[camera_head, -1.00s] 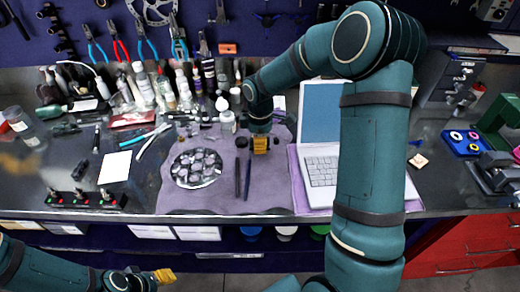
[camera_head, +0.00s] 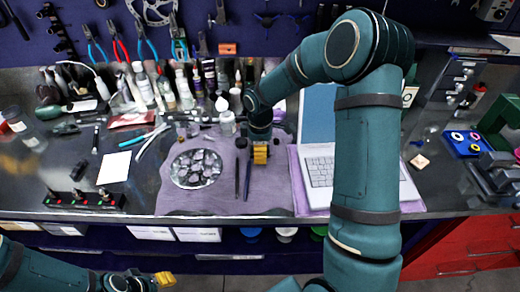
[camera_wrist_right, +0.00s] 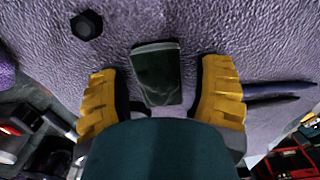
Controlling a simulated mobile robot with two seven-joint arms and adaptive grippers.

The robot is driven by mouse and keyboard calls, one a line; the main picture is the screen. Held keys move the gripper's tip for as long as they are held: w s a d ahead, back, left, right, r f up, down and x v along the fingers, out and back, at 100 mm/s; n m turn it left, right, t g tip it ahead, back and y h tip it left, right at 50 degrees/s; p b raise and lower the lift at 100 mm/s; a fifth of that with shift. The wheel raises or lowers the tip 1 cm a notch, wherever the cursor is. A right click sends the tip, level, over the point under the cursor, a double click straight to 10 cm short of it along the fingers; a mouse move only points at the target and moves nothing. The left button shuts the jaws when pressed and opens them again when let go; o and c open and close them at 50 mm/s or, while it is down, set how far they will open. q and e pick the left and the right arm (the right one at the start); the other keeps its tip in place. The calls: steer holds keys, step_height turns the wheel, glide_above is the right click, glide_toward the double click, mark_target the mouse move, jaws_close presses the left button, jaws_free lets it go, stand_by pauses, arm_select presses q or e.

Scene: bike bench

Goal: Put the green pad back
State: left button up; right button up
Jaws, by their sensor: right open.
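A dark green, flat rectangular piece, which looks like the green pad (camera_wrist_right: 157,75), lies on the purple mat (camera_wrist_right: 220,30) in the right wrist view. My right gripper (camera_wrist_right: 160,105) is open, with one yellow finger on each side of the pad and a gap to each. I cannot tell whether the fingertips touch the mat. In the head view my right gripper (camera_head: 260,154) is low over the mat, left of the laptop, and the pad is not clearly seen there. My left gripper (camera_head: 164,278) is at the bottom edge, away from the bench, its jaws unclear.
A black nut (camera_wrist_right: 87,25) and two dark pens (camera_head: 242,179) lie close to my right gripper. A round dish of pieces (camera_head: 196,169) is on its left, an open laptop (camera_head: 320,170) on its right. Bottles (camera_head: 165,90) crowd the back. The mat's front strip is clear.

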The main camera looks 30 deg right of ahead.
steer(key=shift+r, duration=0.3)
step_height(320, 180, up, 12)
steer(key=p, duration=0.1)
steer(key=shift+p, duration=0.4)
steer(key=shift+f, duration=0.1)
